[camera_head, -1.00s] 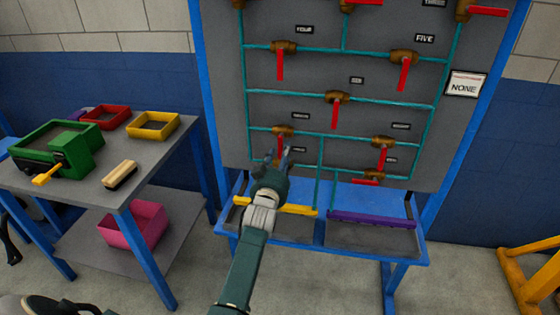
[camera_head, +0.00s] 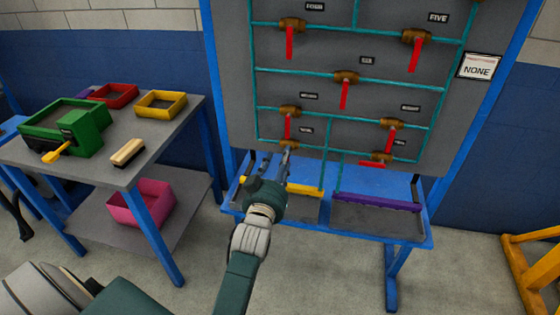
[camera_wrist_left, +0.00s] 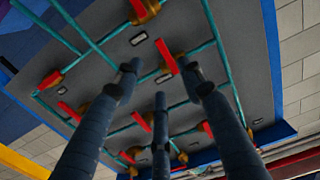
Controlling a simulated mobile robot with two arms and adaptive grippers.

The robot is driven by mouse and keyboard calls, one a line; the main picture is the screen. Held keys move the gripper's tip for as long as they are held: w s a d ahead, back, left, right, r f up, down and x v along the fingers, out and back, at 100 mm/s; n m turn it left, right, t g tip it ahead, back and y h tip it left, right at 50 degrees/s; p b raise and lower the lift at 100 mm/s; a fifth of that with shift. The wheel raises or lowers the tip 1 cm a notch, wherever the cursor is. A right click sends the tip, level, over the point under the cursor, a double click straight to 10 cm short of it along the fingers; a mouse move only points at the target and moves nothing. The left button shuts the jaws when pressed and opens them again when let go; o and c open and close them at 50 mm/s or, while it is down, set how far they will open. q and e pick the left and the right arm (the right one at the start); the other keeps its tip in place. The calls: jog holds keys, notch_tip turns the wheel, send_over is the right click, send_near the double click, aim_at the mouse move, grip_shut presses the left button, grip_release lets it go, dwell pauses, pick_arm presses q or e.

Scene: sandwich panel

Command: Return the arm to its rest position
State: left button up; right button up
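My left gripper (camera_head: 275,165) is in front of the lower part of the grey valve panel (camera_head: 330,58), its dark fingers pointing up. In the left wrist view the fingers (camera_wrist_left: 160,75) stand apart with nothing between them; the gripper is open and empty. In that view the panel (camera_wrist_left: 125,75) lies beyond the fingertips. Several red valve handles (camera_head: 344,95) on brass bodies hang down from the teal pipes. One low red handle (camera_head: 373,164) lies sideways. The fingers hide part of the panel's lower left. My right gripper is not in view.
A blue bench (camera_head: 425,238) below the panel carries a yellow bar (camera_head: 305,190) and a purple bar (camera_head: 375,202). A grey table (camera_head: 165,150) at left holds bins, a green box (camera_head: 75,135) and a brush (camera_head: 128,152). A yellow frame (camera_head: 525,265) stands at right.

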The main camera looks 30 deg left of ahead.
pick_arm(q)
jog(key=s+d+f+m+g+h, duration=0.15)
jog(key=d+f, duration=0.25)
jog(key=f, duration=0.8)
jog(key=s+d+f+m+g+h, duration=0.1)
jog(key=s+d+f+g+h, duration=0.2)
jog(key=f, duration=0.9)
jog(key=s+d+f+m+g, duration=0.1)
jog(key=s+d+f+g, duration=0.1)
jog(key=s+f, duration=0.45)
jog(key=s+d+f+g, duration=0.1)
jog(key=s+d+f, duration=0.15)
jog(key=f, duration=0.65)
jog(key=s+f+m+g, duration=0.1)
jog(key=s+f+g, duration=0.2)
jog(key=s+f, duration=0.55)
jog(key=s+f+m+g, duration=0.15)
jog(key=s+f, duration=0.45)
jog(key=s, duration=0.6)
jog(key=s+a+f+g, duration=0.1)
jog(key=s+f+g, duration=0.1)
jog(key=s, duration=0.8)
jog(key=s+a+f+g, duration=0.2)
jog(key=s+f, duration=0.2)
jog(key=s, duration=0.5)
jog(key=shift+s, duration=0.4)
